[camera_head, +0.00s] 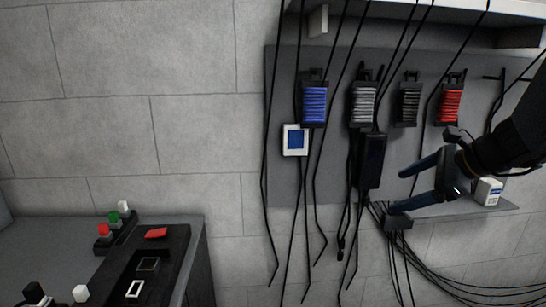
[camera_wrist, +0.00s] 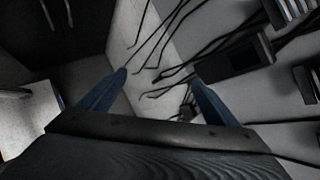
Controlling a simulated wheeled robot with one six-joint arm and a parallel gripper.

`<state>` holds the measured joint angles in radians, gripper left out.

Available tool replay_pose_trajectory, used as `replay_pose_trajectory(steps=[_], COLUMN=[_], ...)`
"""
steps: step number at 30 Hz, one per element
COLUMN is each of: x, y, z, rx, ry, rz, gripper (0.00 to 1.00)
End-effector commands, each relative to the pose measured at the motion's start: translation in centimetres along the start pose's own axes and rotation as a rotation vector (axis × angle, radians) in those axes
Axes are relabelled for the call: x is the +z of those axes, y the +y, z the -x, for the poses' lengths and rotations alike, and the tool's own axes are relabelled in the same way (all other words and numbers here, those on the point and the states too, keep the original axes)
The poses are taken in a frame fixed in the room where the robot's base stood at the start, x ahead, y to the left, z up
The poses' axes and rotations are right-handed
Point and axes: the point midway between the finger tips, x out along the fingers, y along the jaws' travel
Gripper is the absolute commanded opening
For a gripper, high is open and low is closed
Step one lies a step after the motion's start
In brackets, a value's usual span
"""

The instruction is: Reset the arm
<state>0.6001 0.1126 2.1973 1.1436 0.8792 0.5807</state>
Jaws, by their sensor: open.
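My gripper (camera_head: 402,190) is at the right of the head view, in front of the grey wall panel. Its two blue fingers point left and stand apart, with nothing visible between them. In the wrist view my gripper (camera_wrist: 160,85) also shows open, with a finger on each side and hanging cables beyond them. My dark arm reaches in from the right edge of the head view.
The grey panel (camera_head: 284,95) carries blue (camera_head: 314,104), grey (camera_head: 363,104) and red (camera_head: 449,103) spools and a black box (camera_head: 371,160). Loose black cables hang around my gripper. A white box (camera_head: 488,191) sits on the ledge. A bench (camera_head: 195,240) with buttons stands lower left.

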Motion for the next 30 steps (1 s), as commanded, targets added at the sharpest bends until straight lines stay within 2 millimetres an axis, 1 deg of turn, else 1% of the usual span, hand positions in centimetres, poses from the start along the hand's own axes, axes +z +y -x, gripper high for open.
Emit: replay_pose_trajectory(steps=[1,2,3,5,6,8,9,12,15,18,19,21,23,30], x=[0.4,0.3,0.2,-0.2,-0.5,-1.1,-1.4,-2.3,-2.9,-3.1,-3.2,-3.3,-3.3,-3.3], y=[3.3,5.2,7.8,11.6,13.9,16.9,18.7,22.2,24.4,25.7,25.9,26.3,26.4,26.4], z=[-1.7,-2.5,-3.5,-4.5,-5.0,-5.5,-5.7,-5.9,-5.9,-6.0,-6.0,-6.0,-6.0,-6.0], rx=[0.088,0.141,0.215,0.326,0.398,0.499,0.564,0.705,0.807,0.871,0.884,0.902,0.91,0.912], ry=[0.036,0.061,0.091,0.128,0.146,0.165,0.17,0.163,0.138,0.11,0.103,0.092,0.086,0.086], rz=[0.118,0.199,0.314,0.503,0.633,0.833,0.969,1.295,1.567,1.758,1.798,1.862,1.889,1.894], gripper=[0.84,0.84,0.84,0.84,0.84,0.84,0.84,0.84,0.84,0.84,0.84,0.84,0.84,0.84])
